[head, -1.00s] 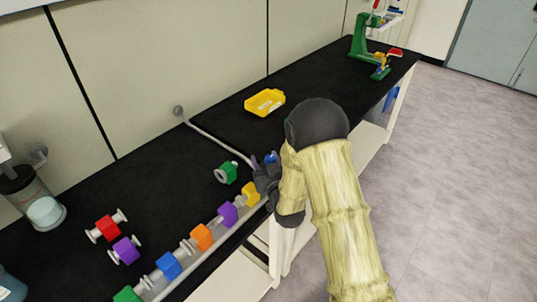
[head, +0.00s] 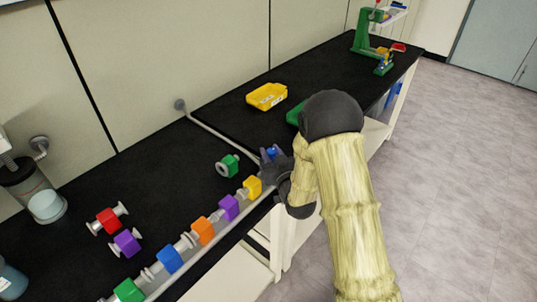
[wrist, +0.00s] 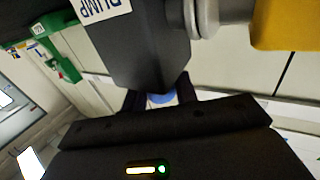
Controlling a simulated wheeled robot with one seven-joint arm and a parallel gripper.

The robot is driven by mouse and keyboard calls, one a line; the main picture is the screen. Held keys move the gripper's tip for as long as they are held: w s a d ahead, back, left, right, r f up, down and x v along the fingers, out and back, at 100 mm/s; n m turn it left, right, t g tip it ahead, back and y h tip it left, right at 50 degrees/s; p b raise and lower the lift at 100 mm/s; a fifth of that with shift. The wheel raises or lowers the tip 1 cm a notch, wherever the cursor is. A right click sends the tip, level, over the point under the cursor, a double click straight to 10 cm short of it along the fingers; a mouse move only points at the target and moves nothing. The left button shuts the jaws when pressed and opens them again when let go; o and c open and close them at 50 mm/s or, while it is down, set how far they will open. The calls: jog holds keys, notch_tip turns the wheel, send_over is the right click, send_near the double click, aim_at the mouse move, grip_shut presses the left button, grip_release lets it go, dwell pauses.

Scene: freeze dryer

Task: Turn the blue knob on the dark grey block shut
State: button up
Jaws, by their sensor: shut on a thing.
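The dark grey block (wrist: 140,50) fills the upper middle of the wrist view and bears a white label reading "PUMP". The blue knob (wrist: 162,98) shows at its lower end, between the dark fingers of my gripper (wrist: 160,102). My gripper is shut on the knob, and its fingers hide the knob's sides. In the head view, a bit of blue (head: 272,152) shows at my gripper (head: 273,162), at the right end of the row of coloured blocks. My arm and gripper hide much of the grey block there.
A yellow block (head: 252,188) stands just left of my gripper on the pipe line, with several coloured blocks beyond it. A loose green block (head: 228,166) and a yellow tray (head: 267,96) lie on the black bench. A grey pipe (head: 215,132) runs to the wall.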

jog(key=n+g+y, duration=0.1)
jog(key=n+y+b, duration=0.1)
jog(key=y, duration=0.1)
jog(key=n+g+y+b, duration=0.1)
jog(key=shift+d+f+g, duration=0.2)
jog(key=shift+f+g, duration=0.05)
jog(key=shift+g, duration=0.05)
jog(key=n+g+y+b, duration=0.1)
jog(key=n+g+y, duration=0.2)
jog(key=g+y, duration=0.1)
jog(key=shift+d+r+n, duration=0.1)
jog(key=shift+n, duration=0.3)
jog(key=n+g+y, duration=0.2)
jog(key=n+g, duration=0.1)
jog(key=g, duration=0.2)
jog(key=shift+r, duration=0.1)
jog(key=n+g+y, duration=0.1)
jog(key=n+g, duration=0.3)
jog(key=g, duration=0.1)
jog(key=shift+g+p, duration=0.3)
jog(key=shift+n+g+h, duration=0.3)
jog(key=shift+n+g, duration=1.1)
jog(key=shift+g, duration=0.8)
jog(key=shift+r, duration=0.1)
jog(key=shift+r+n+g, duration=0.15)
jog(key=shift+n+g, duration=0.15)
jog(key=shift+g, duration=0.1)
jog(key=o, duration=0.9)
jog(key=shift+w, duration=0.1)
jog(key=shift+o, duration=0.2)
